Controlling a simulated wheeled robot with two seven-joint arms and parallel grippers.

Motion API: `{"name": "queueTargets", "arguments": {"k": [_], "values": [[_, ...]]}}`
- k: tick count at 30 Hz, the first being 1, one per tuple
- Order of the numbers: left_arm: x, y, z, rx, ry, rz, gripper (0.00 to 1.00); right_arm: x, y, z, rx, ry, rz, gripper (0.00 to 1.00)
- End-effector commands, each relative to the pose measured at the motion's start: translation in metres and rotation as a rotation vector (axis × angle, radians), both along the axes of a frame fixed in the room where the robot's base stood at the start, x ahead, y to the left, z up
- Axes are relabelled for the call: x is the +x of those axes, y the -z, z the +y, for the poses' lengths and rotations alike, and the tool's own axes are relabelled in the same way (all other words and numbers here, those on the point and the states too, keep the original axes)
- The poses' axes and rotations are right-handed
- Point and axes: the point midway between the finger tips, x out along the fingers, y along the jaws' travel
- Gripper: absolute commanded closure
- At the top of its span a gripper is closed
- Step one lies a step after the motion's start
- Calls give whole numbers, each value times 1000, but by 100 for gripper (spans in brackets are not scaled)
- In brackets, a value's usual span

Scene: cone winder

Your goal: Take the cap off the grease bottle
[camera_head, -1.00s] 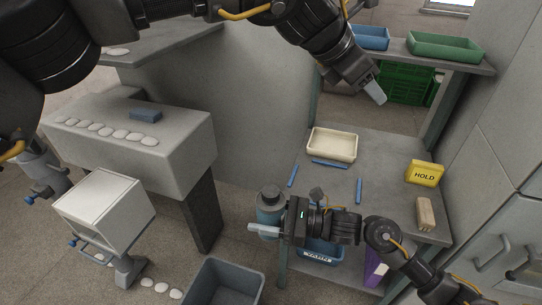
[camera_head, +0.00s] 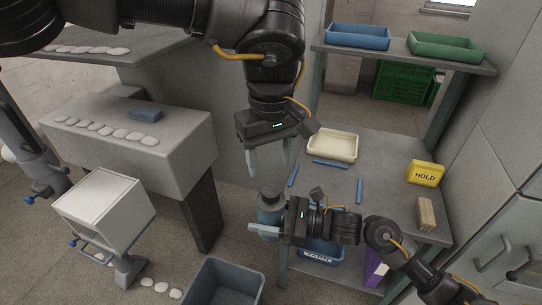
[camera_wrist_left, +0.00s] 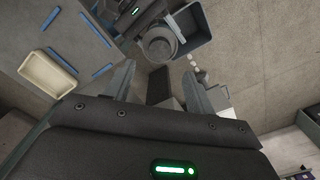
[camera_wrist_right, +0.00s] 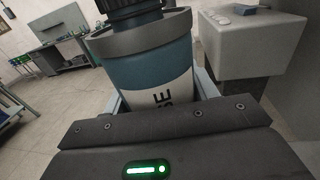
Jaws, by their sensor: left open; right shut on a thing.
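In the right wrist view the bottle (camera_wrist_right: 150,75) fills the middle, with a white label and part of a dark cap (camera_wrist_right: 128,8) at the top edge. My left gripper (camera_head: 269,172) is open and empty, pointing down above the cap. In the left wrist view the bottle's round top (camera_wrist_left: 158,45) shows beyond the fingers, apart from them.
A grey bench (camera_head: 390,160) at the right holds a cream tray (camera_head: 332,146), blue bars, a yellow HOLD block (camera_head: 424,173) and a wooden block (camera_head: 426,213). A grey bin (camera_head: 222,284) stands on the floor below. The grey machine (camera_head: 130,150) is at the left.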

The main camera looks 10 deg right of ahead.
Motion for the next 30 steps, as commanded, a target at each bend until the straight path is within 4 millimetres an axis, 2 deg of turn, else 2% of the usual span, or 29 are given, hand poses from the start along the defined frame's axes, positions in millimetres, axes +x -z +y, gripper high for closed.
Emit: {"name": "queueTargets", "arguments": {"k": [15,21,29,30], "values": [[0,67,0,-1,-1,2,45,0,-1,0,2,0,-2,100],[0,78,-1,-1,-1,1,45,0,-1,0,2,0,-2,100],[0,79,0,-1,-2,0,45,0,-1,0,2,0,-2,100],[0,79,0,-1,-2,0,50,0,-1,0,2,0,-2,100]]}}
